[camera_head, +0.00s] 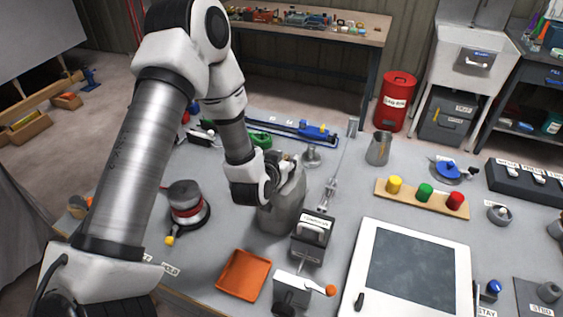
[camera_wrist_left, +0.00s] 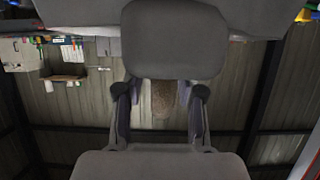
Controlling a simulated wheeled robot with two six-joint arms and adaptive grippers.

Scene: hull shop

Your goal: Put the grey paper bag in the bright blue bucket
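The grey paper bag (camera_head: 281,214) appears to be the grey upright shape on the bench near the middle of the head view. My left gripper (camera_head: 287,172) is at its top, and the arm hides part of it. In the left wrist view my left gripper (camera_wrist_left: 161,112) shows its two fingers standing apart. A narrow brownish-grey textured thing (camera_wrist_left: 163,99) shows between them; I cannot tell whether they press on it. I see no bright blue bucket in either view. My right gripper is out of view.
Close by stand a small labelled grey device (camera_head: 312,236), an orange tray (camera_head: 243,274) and a red-banded round object (camera_head: 186,203). A white framed panel (camera_head: 410,272) lies front right. A board with coloured knobs (camera_head: 422,198) and a metal cup (camera_head: 379,148) are farther right.

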